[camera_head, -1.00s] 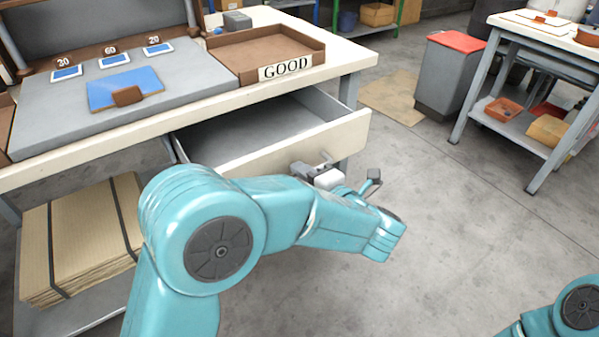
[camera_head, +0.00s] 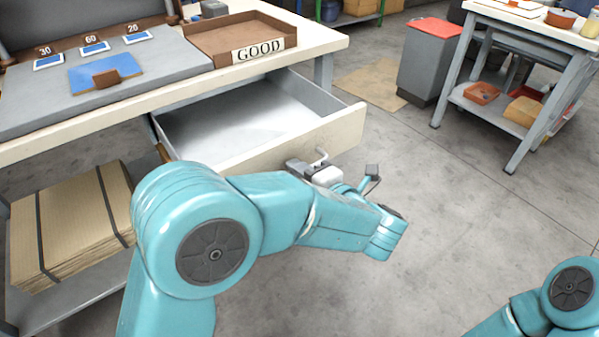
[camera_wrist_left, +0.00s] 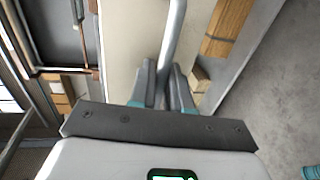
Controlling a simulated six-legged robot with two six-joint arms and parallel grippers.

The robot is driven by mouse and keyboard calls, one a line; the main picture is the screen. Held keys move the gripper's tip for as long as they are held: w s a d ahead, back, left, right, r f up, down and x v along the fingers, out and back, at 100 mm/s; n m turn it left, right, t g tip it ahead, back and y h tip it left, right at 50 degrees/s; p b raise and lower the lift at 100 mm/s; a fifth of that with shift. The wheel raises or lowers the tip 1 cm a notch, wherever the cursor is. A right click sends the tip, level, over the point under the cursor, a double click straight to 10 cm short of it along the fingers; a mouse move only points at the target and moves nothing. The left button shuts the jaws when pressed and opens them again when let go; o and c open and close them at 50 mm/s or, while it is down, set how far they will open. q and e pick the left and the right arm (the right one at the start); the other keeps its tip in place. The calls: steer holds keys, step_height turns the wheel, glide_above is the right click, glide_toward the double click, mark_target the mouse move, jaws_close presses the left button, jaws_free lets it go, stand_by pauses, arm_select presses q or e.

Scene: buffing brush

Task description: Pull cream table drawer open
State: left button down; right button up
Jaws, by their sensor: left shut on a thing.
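The cream table drawer (camera_head: 290,142) is open under the workbench, and its grey inside looks empty in the head view. Its metal bar handle is on the front, and it also shows in the left wrist view (camera_wrist_left: 175,40). My left gripper (camera_head: 312,168) is at the drawer front, shut on the handle. In the left wrist view its two fingers (camera_wrist_left: 166,88) close around the bar. My right arm (camera_head: 560,300) shows only at the lower right corner, and its gripper is out of view.
The cream workbench (camera_head: 325,38) carries a brown tray marked GOOD (camera_head: 235,32) and a blue panel (camera_head: 105,72). Stacked cardboard (camera_head: 75,225) lies on the lower shelf. A grey bin with a red lid (camera_head: 428,65) and a side table (camera_head: 512,100) stand right. The floor in front is clear.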

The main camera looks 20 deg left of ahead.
arm_select(q)
steer(key=c, duration=1.3)
jaws_free()
steer(key=p+v, duration=0.1)
steer(key=v, duration=0.6)
steer(key=shift+s+d+p, duration=0.15)
steer(key=shift+p, duration=0.15)
